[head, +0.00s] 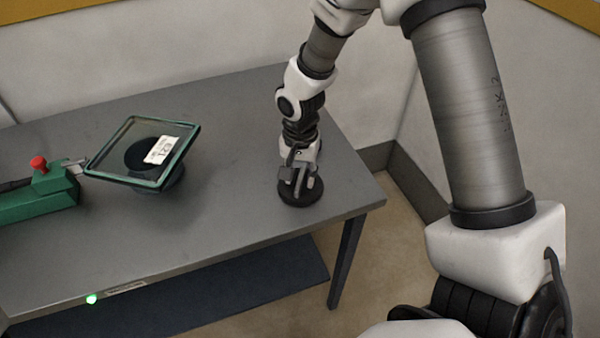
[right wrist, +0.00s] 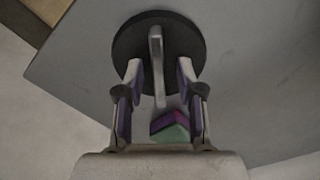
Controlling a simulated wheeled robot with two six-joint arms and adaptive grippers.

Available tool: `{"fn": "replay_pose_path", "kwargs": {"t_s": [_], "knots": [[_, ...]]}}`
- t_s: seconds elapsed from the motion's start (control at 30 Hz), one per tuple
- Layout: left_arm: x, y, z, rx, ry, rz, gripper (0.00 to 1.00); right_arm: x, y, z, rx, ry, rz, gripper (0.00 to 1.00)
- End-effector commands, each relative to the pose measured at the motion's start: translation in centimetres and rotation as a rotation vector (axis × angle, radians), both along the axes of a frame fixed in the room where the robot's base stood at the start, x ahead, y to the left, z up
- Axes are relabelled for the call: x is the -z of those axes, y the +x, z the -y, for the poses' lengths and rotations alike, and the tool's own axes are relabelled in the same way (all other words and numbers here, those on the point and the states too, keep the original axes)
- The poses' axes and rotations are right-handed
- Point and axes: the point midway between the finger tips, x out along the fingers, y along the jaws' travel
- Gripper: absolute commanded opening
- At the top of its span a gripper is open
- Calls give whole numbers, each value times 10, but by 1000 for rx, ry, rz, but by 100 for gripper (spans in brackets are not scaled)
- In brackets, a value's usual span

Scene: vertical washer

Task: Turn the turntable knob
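The knob is a black round disc (head: 301,193) with a grey bar handle, on the table near its right end. In the right wrist view the handle (right wrist: 156,60) stands out from the disc (right wrist: 190,35). My right gripper (head: 299,184) is right above the knob, pointing down. In the right wrist view its two fingers (right wrist: 158,72) are spread, one on each side of the handle, with gaps between. A square plate with a green rim (head: 113,182) and a white label sits tilted on a dark round base on the table. My left gripper does not show.
A green device with a red button (head: 39,162) stands at the table's left, close to the plate. The grey table (head: 225,220) is clear between the plate and the knob. A small purple and green piece (right wrist: 171,126) shows between the fingers; I cannot tell what it is.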

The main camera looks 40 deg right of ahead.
Motion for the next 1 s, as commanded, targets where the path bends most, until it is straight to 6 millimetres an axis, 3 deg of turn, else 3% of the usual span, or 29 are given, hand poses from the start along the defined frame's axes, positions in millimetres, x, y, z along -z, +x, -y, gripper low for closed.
{"fn": "replay_pose_path", "kwargs": {"t_s": [0.1,0.17,0.2,0.23,0.67,1.0], "knots": [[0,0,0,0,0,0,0,0,0,0,0,0,0,38],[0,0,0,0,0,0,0,0,0,0,0,0,0,20],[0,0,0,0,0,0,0,0,0,0,0,0,0,6],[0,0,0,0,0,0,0,0,0,0,0,0,0,0],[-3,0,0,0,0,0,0,-1,0,0,-30,0,-1,0],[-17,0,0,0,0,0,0,-3,0,0,-216,0,-1,0]]}}
